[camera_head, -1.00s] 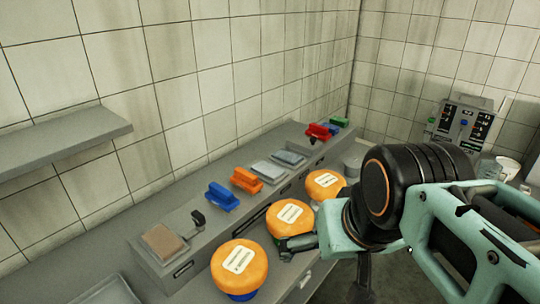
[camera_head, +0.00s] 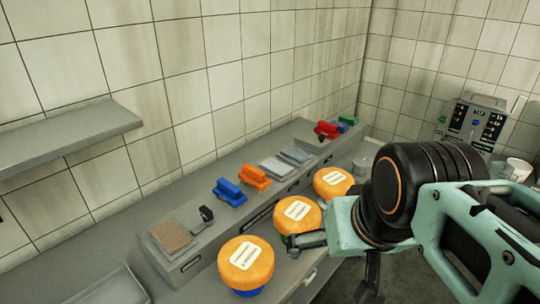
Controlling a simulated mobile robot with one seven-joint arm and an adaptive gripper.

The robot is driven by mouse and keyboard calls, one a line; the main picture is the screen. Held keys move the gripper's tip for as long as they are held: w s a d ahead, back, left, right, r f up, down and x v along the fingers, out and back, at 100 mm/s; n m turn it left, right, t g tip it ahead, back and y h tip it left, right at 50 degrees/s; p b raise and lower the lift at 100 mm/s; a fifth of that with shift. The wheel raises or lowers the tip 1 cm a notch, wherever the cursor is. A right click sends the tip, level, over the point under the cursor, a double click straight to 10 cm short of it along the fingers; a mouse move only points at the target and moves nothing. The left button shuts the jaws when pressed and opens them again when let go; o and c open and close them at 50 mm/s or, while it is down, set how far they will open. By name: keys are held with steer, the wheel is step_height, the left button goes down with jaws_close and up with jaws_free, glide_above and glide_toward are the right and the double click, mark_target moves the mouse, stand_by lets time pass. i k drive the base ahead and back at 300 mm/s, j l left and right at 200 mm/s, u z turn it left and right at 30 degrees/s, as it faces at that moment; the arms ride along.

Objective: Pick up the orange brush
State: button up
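The orange brush (camera_head: 254,177) lies on the raised grey ledge along the wall, just right of a blue brush (camera_head: 229,192). My gripper (camera_head: 290,243) is low in front of the ledge, by the middle cheese wheel, nearer to me than the orange brush and apart from it. Only a small dark part of the gripper shows; the rest is hidden behind my arm, so its opening cannot be made out.
Grey pads (camera_head: 276,167), a red brush (camera_head: 327,130) and a green one (camera_head: 347,120) lie farther along. A wall shelf (camera_head: 70,138) juts out at left.

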mark_target(255, 178)
steer(key=i+l+u, duration=0.2)
steer(key=i+u, duration=0.3)
steer(key=k+j+z, duration=0.2)
steer(key=k, duration=0.3)
steer(key=i+l+z, duration=0.45)
steer(key=i+l, duration=0.25)
steer(key=i, duration=0.15)
